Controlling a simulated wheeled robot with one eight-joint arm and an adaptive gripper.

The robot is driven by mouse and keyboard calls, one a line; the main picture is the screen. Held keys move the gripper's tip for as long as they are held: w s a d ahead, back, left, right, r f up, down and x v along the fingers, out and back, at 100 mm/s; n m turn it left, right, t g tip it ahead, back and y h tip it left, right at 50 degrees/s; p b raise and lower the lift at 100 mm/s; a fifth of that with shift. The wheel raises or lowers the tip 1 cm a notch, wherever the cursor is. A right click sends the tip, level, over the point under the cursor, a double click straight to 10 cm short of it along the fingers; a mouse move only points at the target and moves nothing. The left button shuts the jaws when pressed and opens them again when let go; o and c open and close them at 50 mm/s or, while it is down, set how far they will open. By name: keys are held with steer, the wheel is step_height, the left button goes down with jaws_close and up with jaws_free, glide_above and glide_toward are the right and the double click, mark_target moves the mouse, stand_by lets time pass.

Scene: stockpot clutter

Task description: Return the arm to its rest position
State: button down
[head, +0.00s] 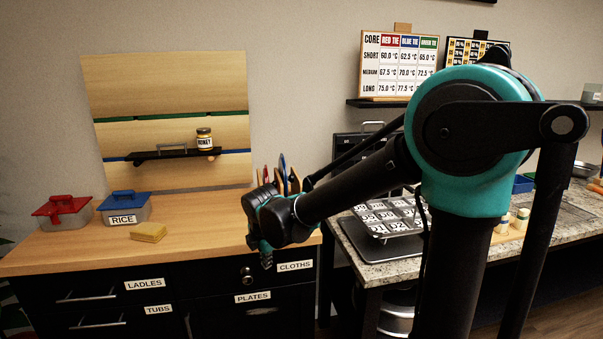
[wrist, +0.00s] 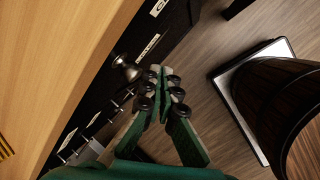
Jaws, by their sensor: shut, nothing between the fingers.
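My gripper (wrist: 160,75) shows in the wrist view with its green fingers closed together at the tips and nothing between them. It points down past the front edge of the wooden counter (wrist: 60,60), beside a round metal knob (wrist: 127,68) on the dark cabinet front. In the head view my gripper (head: 266,255) hangs at the counter's right front corner, mostly hidden behind my wrist. My arm reaches from the right across the picture.
A honey jar (head: 204,139) stands on a wall shelf. A granite table (head: 362,240) with a black tray is at right.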

steer(key=s+d+f+m, duration=0.2)
steer(key=s+d+m, duration=0.2)
steer(key=d+m, duration=0.4)
steer(key=s+d+f+m, duration=0.3)
steer(key=s+d+m, duration=0.2)
steer(key=d+m, duration=0.4)
steer(key=s+d+f+m, duration=0.2)
steer(key=s+d+m, duration=0.2)
steer(key=d+m, duration=0.5)
steer(key=d, duration=0.4)
steer(key=shift+s+f+h, duration=0.3)
steer(key=shift+s+f, duration=0.05)
